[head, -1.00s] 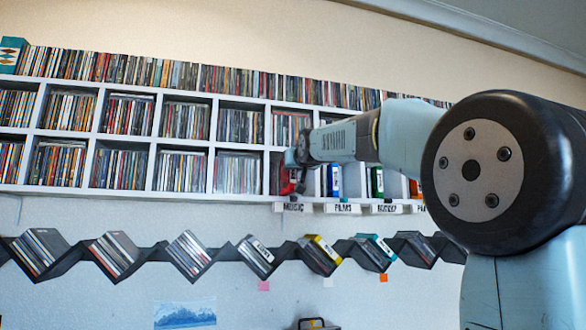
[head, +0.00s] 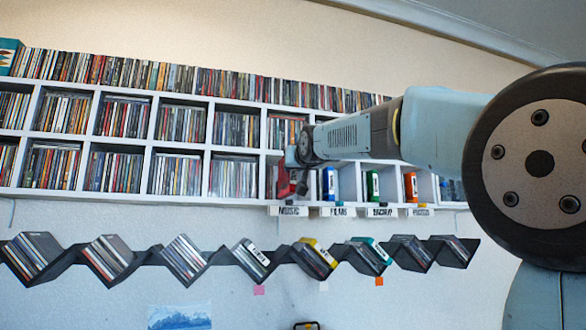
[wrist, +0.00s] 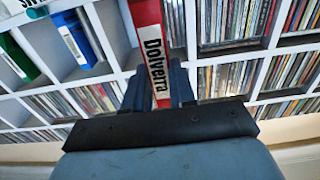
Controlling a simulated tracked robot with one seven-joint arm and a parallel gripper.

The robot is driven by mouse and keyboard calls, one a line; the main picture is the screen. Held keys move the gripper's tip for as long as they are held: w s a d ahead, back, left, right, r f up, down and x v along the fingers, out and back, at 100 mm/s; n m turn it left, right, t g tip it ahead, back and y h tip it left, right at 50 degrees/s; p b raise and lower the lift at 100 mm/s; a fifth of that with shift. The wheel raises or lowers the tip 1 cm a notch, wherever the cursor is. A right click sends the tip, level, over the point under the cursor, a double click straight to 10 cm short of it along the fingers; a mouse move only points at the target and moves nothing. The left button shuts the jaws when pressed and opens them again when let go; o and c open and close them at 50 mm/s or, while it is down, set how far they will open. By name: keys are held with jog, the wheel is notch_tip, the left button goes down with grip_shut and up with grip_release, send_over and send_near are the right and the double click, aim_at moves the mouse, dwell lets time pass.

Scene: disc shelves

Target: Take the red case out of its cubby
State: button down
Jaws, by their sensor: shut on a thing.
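The red case (head: 283,181) is at the cubby above the "MUSIC" label (head: 290,211), partly hidden behind my gripper (head: 297,176). In the wrist view the red case (wrist: 147,22) stands between my two fingers (wrist: 155,88), which are shut on it. Its white spine label reads "Dolverra". The case's far end runs out of the top of the wrist view. I cannot tell how much of it is still inside the cubby.
A blue case (head: 329,183), a green case (head: 373,185) and an orange case (head: 410,187) stand in cubbies to the right. Packed disc cubbies (head: 180,172) fill the left. A dark zigzag rack (head: 210,262) with tilted cases hangs below.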

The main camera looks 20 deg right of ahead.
jog(key=shift+s, duration=1.4)
jog(key=shift+r, duration=0.1)
